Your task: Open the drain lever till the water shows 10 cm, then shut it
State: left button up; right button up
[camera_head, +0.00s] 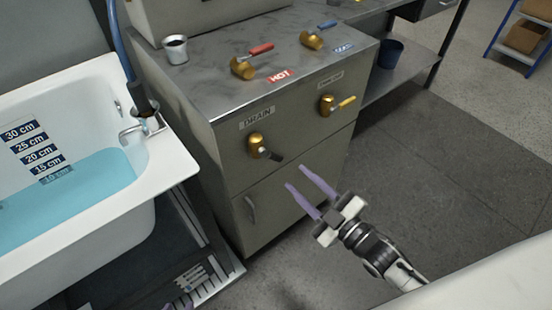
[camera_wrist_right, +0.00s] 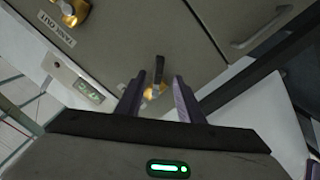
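The drain lever (camera_head: 258,147) is a brass valve with a dark handle under the DRAIN label on the cabinet front; its handle points right and slightly down. My right gripper (camera_head: 297,177) is open, just right of and below the handle tip. In the right wrist view the drain lever (camera_wrist_right: 158,72) shows beyond and between the spread fingers of the right gripper (camera_wrist_right: 158,85); contact is not visible. The blue water (camera_head: 90,190) stands in the white tub (camera_head: 150,180) between the 15 cm and 10 cm marks, with the 10 cm label tinted beneath it. My left gripper (camera_head: 180,305) barely shows at the bottom edge.
Red HOT (camera_head: 250,62) and blue COLD (camera_head: 316,36) levers and a white cup (camera_head: 175,49) are on top. A door handle (camera_head: 250,209) sticks out below the drain lever.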

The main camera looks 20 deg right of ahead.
aim_at(278, 159)
jog(key=x, duration=1)
jog(key=shift+w+r+b, duration=0.1)
jog(key=shift+r+b, duration=0.1)
jog(key=shift+b, duration=0.1)
grip_shut()
